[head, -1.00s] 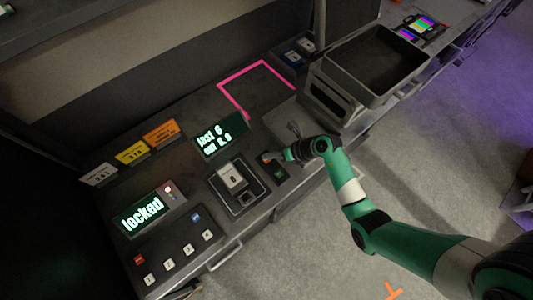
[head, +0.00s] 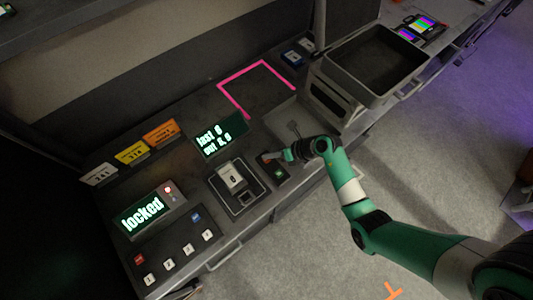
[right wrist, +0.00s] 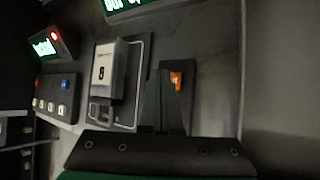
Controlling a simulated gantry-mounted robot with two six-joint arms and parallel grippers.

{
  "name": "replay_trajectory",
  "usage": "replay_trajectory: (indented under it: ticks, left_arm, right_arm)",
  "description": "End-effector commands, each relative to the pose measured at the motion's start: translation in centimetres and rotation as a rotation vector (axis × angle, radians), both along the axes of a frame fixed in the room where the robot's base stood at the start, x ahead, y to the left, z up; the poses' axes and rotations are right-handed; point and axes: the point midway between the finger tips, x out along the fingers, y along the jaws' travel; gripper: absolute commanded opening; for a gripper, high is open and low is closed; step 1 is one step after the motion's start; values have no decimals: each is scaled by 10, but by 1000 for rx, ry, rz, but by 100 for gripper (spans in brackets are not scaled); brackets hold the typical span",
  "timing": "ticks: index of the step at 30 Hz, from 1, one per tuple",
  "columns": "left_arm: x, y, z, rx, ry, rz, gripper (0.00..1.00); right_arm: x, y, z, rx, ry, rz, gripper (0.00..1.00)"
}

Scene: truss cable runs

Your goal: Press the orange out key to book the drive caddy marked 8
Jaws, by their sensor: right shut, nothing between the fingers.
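The drive caddy (head: 231,176), a pale block with a small dark mark, sits in a framed cradle on the bench. Its mark is too small to read surely; the caddy also shows in the right wrist view (right wrist: 108,70). The orange out key (right wrist: 175,80) is on a dark pad right of the caddy, partly covered by my finger in the right wrist view. A green key (head: 279,174) is on the same pad. My right gripper (head: 277,156) is shut and empty at the orange key's end of the pad; I cannot tell whether it touches. My left gripper is not in view.
A green-lit display (head: 220,137) with "last" and "out" lines stands behind the caddy. A "locked" panel (head: 144,215) and several small keys are at left. A grey bin (head: 340,57) stands right of a pink outlined area (head: 232,100). Coloured tags line the back.

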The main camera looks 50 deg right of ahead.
Motion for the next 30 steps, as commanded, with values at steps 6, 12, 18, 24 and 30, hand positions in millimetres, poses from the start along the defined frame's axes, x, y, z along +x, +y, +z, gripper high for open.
replay_trajectory:
  ticks: [6, 12, 18, 24, 30]
  left_arm:
    - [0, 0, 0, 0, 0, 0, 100]
    - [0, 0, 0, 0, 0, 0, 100]
    - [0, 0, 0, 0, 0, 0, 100]
    - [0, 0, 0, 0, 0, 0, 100]
    - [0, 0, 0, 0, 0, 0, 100]
  right_arm:
    - [0, 0, 0, 0, 0, 0, 0]
    - [0, 0, 0, 0, 0, 0, 0]
    - [0, 0, -1, 0, 0, 0, 0]
    - [0, 0, -7, 0, 0, 0, 0]
    - [0, 0, -9, 0, 0, 0, 0]
